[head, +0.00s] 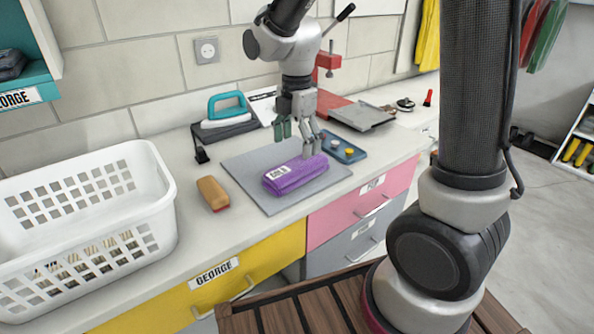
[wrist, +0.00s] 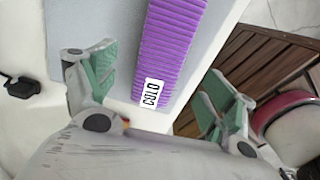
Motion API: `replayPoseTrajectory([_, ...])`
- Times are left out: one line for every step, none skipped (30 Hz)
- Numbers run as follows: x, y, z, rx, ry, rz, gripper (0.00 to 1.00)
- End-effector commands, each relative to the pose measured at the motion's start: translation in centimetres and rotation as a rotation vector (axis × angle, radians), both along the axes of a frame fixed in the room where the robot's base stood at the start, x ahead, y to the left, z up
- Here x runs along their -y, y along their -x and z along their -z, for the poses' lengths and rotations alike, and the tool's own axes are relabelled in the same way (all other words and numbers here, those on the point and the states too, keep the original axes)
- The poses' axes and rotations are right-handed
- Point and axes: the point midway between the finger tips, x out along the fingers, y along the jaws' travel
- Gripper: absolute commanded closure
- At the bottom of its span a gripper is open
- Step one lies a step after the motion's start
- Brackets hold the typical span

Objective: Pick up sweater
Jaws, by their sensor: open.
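The sweater is a folded purple ribbed bundle (head: 297,175) with a white label, lying on a grey mat (head: 252,194) on the counter. In the wrist view the purple sweater (wrist: 172,45) runs up from the middle, and its label reads "COLD". My gripper (head: 297,142) is above the far side of the sweater in the head view, fingers pointing down. In the wrist view my gripper (wrist: 150,95) has its green-padded fingers wide apart, one on each side of the sweater's line. Nothing is between them in grip.
A white laundry basket (head: 150,205) stands at the left of the counter. A brown brush (head: 213,193) lies left of the mat. A teal-handled iron (head: 227,112) is behind, and a blue tray (head: 345,149) is at the right. Drawers (head: 270,262) lie below the counter edge.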

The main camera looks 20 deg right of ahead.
Motion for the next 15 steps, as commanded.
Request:
replayPoseTrajectory([0.1,0.1,0.5,-0.004,0.002,-0.006,0.16])
replayPoseTrajectory([0.1,0.1,0.9,-0.005,0.002,-0.008,0.16])
replayPoseTrajectory([0.1,0.1,1.4,-0.005,0.002,-0.008,0.16])
replayPoseTrajectory([0.1,0.1,1.8,-0.006,0.002,-0.008,0.16])
replayPoseTrajectory([0.1,0.1,2.1,-0.006,0.002,-0.007,0.16])
replayPoseTrajectory([0.2,0.1,2.6,-0.004,0.002,-0.007,0.16])
replayPoseTrajectory([0.2,0.1,3.0,-0.005,0.002,-0.006,0.16])
replayPoseTrajectory([0.3,0.1,3.4,-0.005,0.002,-0.006,0.16])
replayPoseTrajectory([0.5,0.1,4.0,-0.006,0.003,-0.006,0.16])
replayPoseTrajectory([0.6,0.1,4.5,-0.006,0.002,-0.006,0.16])
replayPoseTrajectory([0.7,0.0,5.0,-0.006,0.002,-0.006,0.16])
replayPoseTrajectory([0.8,0.0,5.7,-0.006,0.002,-0.006,0.16])
replayPoseTrajectory([0.7,0.0,6.1,-0.006,0.002,-0.007,0.16])
replayPoseTrajectory([0.7,0.0,6.5,-0.005,0.002,-0.007,0.16])
replayPoseTrajectory([0.7,0.0,6.9,-0.005,0.002,-0.007,0.16])
